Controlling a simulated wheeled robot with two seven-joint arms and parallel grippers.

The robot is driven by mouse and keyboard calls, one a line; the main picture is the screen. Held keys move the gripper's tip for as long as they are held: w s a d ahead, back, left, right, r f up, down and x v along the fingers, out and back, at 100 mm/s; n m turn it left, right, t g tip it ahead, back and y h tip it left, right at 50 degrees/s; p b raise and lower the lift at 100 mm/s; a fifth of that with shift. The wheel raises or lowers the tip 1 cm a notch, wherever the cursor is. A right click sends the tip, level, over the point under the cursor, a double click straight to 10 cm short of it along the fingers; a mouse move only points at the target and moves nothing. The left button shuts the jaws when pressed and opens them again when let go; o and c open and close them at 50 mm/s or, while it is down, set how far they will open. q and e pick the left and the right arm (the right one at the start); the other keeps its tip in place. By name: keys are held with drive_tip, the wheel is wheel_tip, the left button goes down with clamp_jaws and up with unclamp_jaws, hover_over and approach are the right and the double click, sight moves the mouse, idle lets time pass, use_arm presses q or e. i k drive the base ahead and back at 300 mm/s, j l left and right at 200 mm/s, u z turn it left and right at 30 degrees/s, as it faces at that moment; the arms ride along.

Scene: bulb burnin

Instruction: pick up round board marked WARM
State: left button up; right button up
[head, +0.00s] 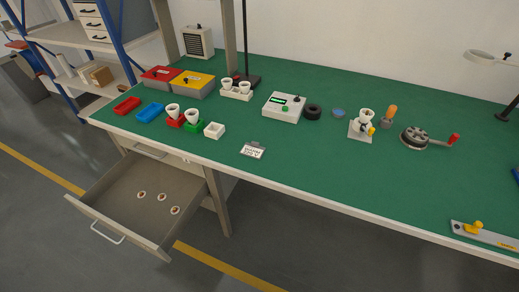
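An open drawer (125,190) under the workbench holds three small round pieces with pale rims and brownish middles. One piece (141,195) lies at the left, one (161,197) in the middle, and one (175,210) at the right, all apart on the drawer floor. They may be round boards, but any marking on them is too small to read, so I cannot tell which one says WARM. Neither of my grippers is in view.
The green bench top (300,165) carries red (127,105) and blue (150,112) trays, white bulb-like pieces in holders, a white meter box (284,107), a small printed card (253,150) and a crank device (428,137). The bench edge overhangs the drawer's back. The front-centre bench top is clear.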

sight(174, 210)
drive_tip(key=i+j+u, duration=0.1)
drive_tip(key=j+u, duration=0.15)
drive_tip(key=i+j+u, duration=0.2)
drive_tip(key=j, duration=0.3)
drive_tip(key=i+j+u, duration=0.1)
drive_tip(key=j+u, duration=0.15)
drive_tip(key=j, duration=0.1)
